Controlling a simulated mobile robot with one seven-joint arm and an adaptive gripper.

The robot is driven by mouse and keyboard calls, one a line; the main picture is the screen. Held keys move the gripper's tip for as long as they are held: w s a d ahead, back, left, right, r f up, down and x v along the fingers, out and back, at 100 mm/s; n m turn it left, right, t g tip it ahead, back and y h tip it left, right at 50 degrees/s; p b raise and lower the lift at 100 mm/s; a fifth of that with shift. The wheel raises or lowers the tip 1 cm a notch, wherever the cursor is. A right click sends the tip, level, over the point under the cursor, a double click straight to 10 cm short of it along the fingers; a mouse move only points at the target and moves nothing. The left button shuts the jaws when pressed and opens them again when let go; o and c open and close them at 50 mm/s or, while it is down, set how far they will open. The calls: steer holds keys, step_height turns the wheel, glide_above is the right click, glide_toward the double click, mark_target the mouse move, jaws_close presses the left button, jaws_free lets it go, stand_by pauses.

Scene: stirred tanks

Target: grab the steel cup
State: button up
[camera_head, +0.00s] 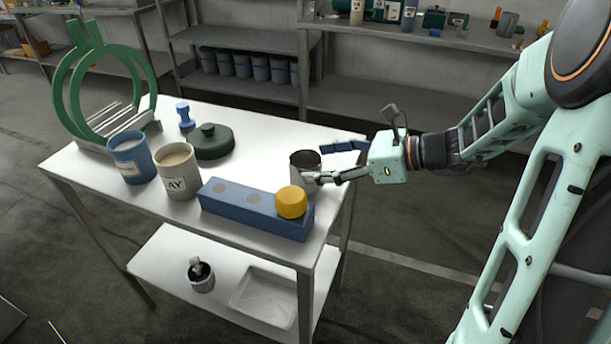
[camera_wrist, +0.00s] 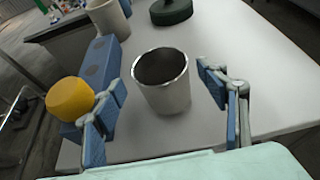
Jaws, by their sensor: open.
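The steel cup (camera_head: 304,160) stands upright on the white table near its right edge, behind the blue block. In the wrist view the steel cup (camera_wrist: 163,86) shows its dark, empty-looking inside and bright rim. My gripper (camera_head: 338,161) reaches in from the right with its fingers spread at the cup, one finger passing in front of it in the head view. In the wrist view my gripper (camera_wrist: 163,100) is open, with the cup between and slightly beyond the blue fingertips. I see gaps on both sides of the cup there.
A blue block (camera_head: 254,205) with a yellow knob (camera_head: 291,202) lies close to the cup. A beige cup (camera_head: 177,172), a blue cup (camera_head: 130,158), a green lid (camera_head: 210,143) and a green ring stand (camera_head: 100,90) occupy the left half. The table's right edge is close.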

mark_target(305, 165)
steer(key=x, duration=0.2)
steer(key=b+x, duration=0.1)
steer(key=x, duration=0.1)
steer(key=shift+w+a+f, duration=0.1)
steer(key=shift+f, duration=0.3)
steer(key=c, duration=1.3)
steer(key=shift+r, duration=0.15)
